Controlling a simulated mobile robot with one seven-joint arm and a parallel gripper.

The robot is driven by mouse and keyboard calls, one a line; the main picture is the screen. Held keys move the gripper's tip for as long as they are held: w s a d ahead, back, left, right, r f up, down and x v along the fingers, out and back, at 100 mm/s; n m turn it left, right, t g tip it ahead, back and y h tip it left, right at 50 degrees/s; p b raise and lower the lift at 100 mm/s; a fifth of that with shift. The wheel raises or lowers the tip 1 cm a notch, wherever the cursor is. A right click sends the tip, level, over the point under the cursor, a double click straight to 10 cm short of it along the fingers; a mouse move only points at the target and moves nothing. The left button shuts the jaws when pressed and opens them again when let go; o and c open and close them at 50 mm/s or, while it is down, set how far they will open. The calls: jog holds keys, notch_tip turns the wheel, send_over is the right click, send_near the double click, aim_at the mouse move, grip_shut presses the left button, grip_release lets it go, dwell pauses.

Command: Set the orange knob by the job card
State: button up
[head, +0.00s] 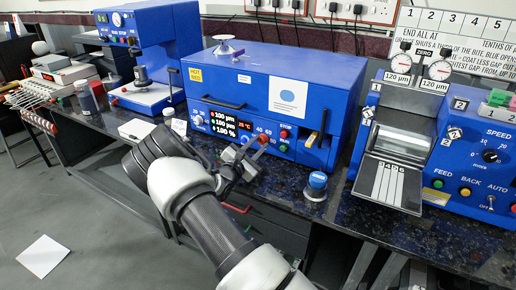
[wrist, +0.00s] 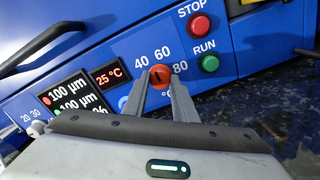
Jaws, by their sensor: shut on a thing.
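The orange knob (wrist: 160,75) is on the blue machine's front panel, with 40, 60 and 80 printed around it. It also shows in the head view (head: 263,139), just beyond my gripper (head: 243,158). In the wrist view my gripper's fingers (wrist: 160,88) are on either side of the knob and shut on it. A dark mark shows on the knob's face; its exact setting is hard to tell. Displays beside it read 100 µm, 100 µm and 25 °C. White cards (head: 137,130) lie on the bench left of my arm; their writing is too small to read.
A red STOP button (wrist: 199,26) and green RUN button (wrist: 208,63) sit close to the right of the knob. A dark handle (wrist: 35,45) juts out at upper left. A blue-topped puck (head: 317,182) stands on the bench, right of my gripper.

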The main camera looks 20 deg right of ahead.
jog(key=m+b, duration=0.2)
jog(key=m, duration=0.1)
jog(key=shift+f+m, duration=0.2)
jog(key=shift+m, duration=0.1)
jog(key=shift+r+m+b, duration=0.1)
jog(key=shift+m+b, duration=0.7)
jog(key=shift+m, duration=0.4)
jog(key=o, duration=1)
jog(key=shift+r, duration=0.1)
jog(key=shift+o, duration=0.2)
jog(key=p+v, duration=0.2)
jog(key=v, duration=1.5)
jog(key=shift+a, duration=0.25)
jog(key=shift+s, duration=0.15)
